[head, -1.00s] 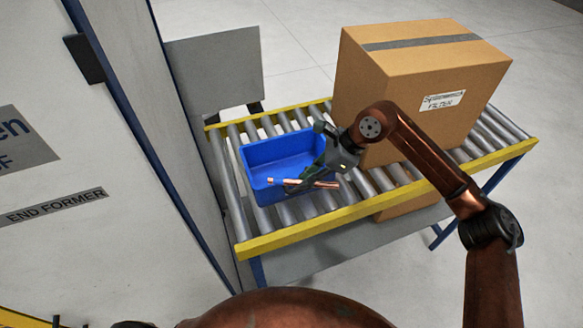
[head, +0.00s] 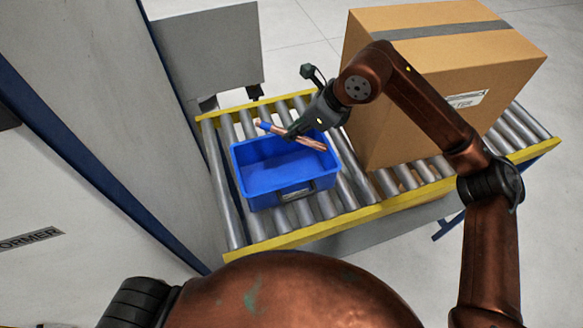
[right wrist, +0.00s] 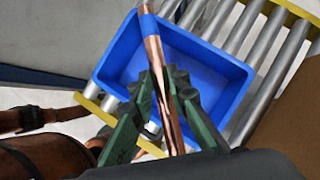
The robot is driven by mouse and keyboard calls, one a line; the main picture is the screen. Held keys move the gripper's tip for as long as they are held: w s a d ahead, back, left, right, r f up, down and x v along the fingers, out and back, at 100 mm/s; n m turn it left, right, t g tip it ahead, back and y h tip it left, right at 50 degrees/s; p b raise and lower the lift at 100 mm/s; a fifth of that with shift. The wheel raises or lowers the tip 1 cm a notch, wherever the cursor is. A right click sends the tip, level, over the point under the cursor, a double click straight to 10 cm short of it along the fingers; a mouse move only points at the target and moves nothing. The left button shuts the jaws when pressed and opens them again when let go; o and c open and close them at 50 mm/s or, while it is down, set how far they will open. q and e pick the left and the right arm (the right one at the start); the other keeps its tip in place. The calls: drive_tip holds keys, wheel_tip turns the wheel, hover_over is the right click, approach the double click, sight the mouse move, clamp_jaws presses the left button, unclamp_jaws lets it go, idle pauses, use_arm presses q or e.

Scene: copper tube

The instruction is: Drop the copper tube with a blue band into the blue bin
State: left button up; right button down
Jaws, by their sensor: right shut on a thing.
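The copper tube (head: 311,143) has a blue band near its left end in the head view. My right gripper (head: 291,134) is shut on the tube near its middle and holds it over the far part of the blue bin (head: 268,179). The tube is tilted, its banded end higher in the picture. The right wrist view shows the tube (right wrist: 154,58) between the green fingers of the right gripper (right wrist: 160,85), with the blue bin (right wrist: 215,68) beneath. No other thing shows in the bin. My left gripper is not in view.
The bin stands on a roller conveyor with yellow side rails (head: 300,242). A large cardboard box (head: 425,105) stands on the rollers right of the bin, close to my right arm. A grey panel (head: 208,55) is behind, and a machine cabinet (head: 100,120) is at left.

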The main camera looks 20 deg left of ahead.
drive_tip(key=shift+s+a+f+b, duration=0.15)
drive_tip(key=shift+f+b, duration=0.05)
drive_tip(key=shift+f, duration=0.25)
drive_tip(key=shift+s+a+f+b, duration=0.1)
drive_tip(key=shift+s+f+b, duration=0.05)
drive_tip(key=shift+f, duration=0.3)
drive_tip(key=shift+w+f, duration=0.55)
drive_tip(key=shift+f, duration=0.2)
wheel_tip(320, 180, down, 2)
drive_tip(key=shift+w+f+b, duration=0.1)
drive_tip(key=shift+f+b, duration=0.05)
drive_tip(key=shift+b, duration=0.45)
drive_tip(key=c, duration=2.3)
unclamp_jaws()
drive_tip(key=shift+w, duration=0.1)
drive_tip(key=o, duration=0.5)
drive_tip(key=shift+s, duration=0.25)
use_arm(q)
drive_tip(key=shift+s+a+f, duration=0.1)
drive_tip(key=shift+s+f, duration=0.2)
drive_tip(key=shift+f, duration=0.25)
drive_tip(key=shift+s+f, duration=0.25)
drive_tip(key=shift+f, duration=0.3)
use_arm(e)
drive_tip(key=shift+o, duration=0.2)
drive_tip(key=shift+w, duration=0.15)
